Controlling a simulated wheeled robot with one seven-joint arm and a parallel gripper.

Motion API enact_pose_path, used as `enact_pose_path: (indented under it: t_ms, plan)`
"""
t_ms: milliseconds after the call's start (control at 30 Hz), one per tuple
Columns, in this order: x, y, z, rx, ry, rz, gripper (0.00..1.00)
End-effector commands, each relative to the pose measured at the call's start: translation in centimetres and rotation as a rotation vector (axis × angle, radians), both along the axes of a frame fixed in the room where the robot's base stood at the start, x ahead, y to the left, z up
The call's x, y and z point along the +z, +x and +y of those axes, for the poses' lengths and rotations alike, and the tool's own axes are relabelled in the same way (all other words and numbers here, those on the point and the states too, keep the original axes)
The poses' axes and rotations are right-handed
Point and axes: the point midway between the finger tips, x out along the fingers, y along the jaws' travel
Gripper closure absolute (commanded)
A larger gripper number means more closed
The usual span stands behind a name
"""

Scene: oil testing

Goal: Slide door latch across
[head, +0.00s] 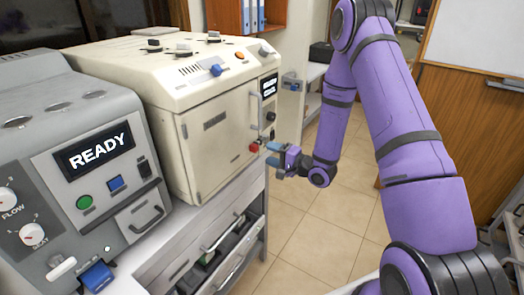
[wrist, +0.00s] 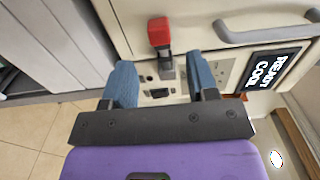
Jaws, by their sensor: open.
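The door latch has a red knob on a grey stem. In the wrist view the red knob (wrist: 159,32) lies just beyond the blue fingertips, and its grey stem (wrist: 166,68) points down between the fingers. In the head view the red knob (head: 254,148) sits at the lower right of the cream machine's door (head: 217,140). My gripper (head: 272,154) is just right of it, its blue fingers apart. In the wrist view my gripper (wrist: 161,64) is open, with one finger on each side of the latch stem. Whether a finger touches the latch cannot be told.
A grey door handle (wrist: 268,27) and a lit display (wrist: 270,70) are right of the fingers in the wrist view. A grey machine reading READY (head: 96,150) stands left. Open drawers (head: 235,250) are below the bench. The tiled floor at right is clear.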

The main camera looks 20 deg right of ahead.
Motion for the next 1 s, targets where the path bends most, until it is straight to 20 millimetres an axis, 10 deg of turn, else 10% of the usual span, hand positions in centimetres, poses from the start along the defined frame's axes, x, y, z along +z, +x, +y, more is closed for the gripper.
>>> enact_pose_path:
  t_ms: [333,1000]
  plan:
    - [0.0,-3.5,-2.7,-0.002,0.000,0.000,0.47]
    - [0.4,-3.6,-2.8,-0.003,-0.025,-0.005,0.47]
